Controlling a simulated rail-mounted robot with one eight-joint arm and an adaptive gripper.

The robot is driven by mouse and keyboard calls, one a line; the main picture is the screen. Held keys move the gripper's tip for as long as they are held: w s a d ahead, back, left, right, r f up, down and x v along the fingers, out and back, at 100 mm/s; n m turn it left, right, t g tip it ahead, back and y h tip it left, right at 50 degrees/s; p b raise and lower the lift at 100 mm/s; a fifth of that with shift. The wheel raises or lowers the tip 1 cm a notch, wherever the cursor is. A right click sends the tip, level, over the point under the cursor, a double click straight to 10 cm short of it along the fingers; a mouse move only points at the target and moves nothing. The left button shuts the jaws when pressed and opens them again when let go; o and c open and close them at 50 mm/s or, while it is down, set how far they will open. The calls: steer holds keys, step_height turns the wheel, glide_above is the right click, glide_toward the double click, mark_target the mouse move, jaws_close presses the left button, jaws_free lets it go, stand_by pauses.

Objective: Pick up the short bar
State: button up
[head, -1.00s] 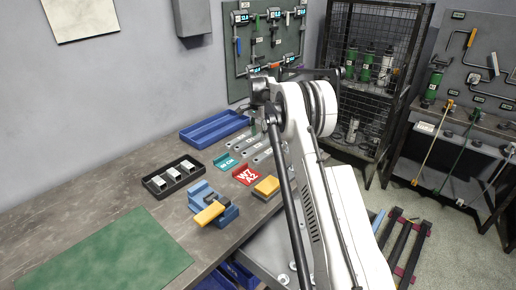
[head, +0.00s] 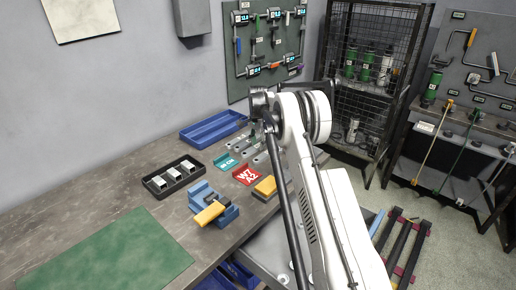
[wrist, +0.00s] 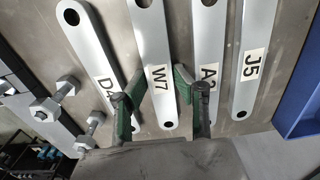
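Several flat grey bars with a hole at each end lie side by side in the wrist view, with labels D4 (wrist: 98,65), W7 (wrist: 153,55), A2 (wrist: 209,45) and J5 (wrist: 246,50). I cannot tell by length which is the short bar, as some ends are hidden or cut off. My gripper (wrist: 160,78) is open, its green-padded fingers on either side of the W7 bar. The right finger lies between W7 and A2 and covers part of A2. The left finger covers part of D4. In the head view my arm hides the gripper.
A blue tray (head: 184,136) stands behind the bars. A black tray with metal blocks (head: 148,187), a blue fixture with a yellow part (head: 194,197), a red plate (head: 246,176) and a teal piece (head: 225,161) are nearby. A green mat (head: 105,250) lies on the bench.

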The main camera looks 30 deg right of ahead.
jaws_close()
steer(key=shift+r, duration=0.1)
